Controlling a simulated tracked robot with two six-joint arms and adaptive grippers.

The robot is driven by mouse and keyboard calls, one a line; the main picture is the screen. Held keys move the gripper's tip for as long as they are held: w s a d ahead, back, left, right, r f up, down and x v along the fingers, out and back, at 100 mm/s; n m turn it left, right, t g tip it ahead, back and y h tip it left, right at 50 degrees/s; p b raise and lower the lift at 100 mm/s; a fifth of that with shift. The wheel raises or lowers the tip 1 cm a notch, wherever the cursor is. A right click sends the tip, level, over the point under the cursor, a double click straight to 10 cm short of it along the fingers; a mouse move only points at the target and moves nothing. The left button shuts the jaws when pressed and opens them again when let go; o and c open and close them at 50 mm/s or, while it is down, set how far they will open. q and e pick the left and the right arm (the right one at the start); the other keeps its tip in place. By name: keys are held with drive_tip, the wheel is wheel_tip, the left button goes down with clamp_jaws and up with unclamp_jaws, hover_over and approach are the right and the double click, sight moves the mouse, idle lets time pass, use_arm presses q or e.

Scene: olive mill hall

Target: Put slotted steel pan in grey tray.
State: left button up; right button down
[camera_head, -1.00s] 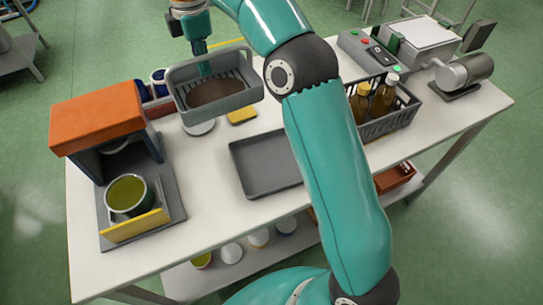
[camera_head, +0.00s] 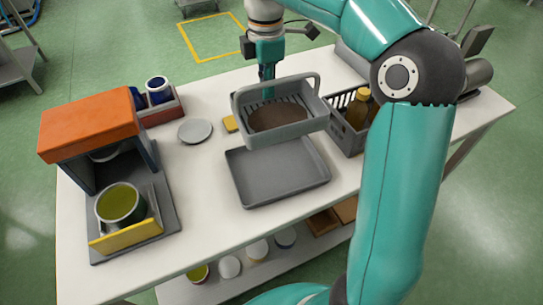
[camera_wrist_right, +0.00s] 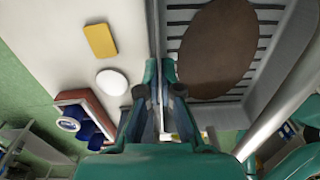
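The slotted steel pan (camera_head: 290,133) is a grey, rectangular, slotted vessel with a raised handle and a brown round mass inside. It hangs in the air above the back part of the grey tray (camera_head: 272,184), hiding some of that tray's far side. The grey tray is shallow and empty where it shows, lying on the white table. My right gripper (camera_head: 267,88) is at the pan's far left wall. In the right wrist view its fingers (camera_wrist_right: 160,72) are closed on the wall of the pan (camera_wrist_right: 255,100). My left gripper is not in view.
A dark crate with bottles (camera_head: 351,132) stands just right of the tray. An orange-topped machine (camera_head: 88,122) with a green-filled cup (camera_head: 120,204) is at left. Table left of the tray is clear.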

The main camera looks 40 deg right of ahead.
sight(268, 152)
wheel_tip(268, 152, down, 18)
drive_tip(key=shift+f+b, duration=0.2)
drive_tip(key=shift+b, duration=0.3)
drive_tip(key=shift+f, duration=0.1)
drive_tip(key=c, duration=1.6)
unclamp_jaws()
wheel_tip(268, 152, up, 12)
drive_tip(key=shift+w+p, duration=0.15)
drive_tip(key=shift+p, duration=0.15)
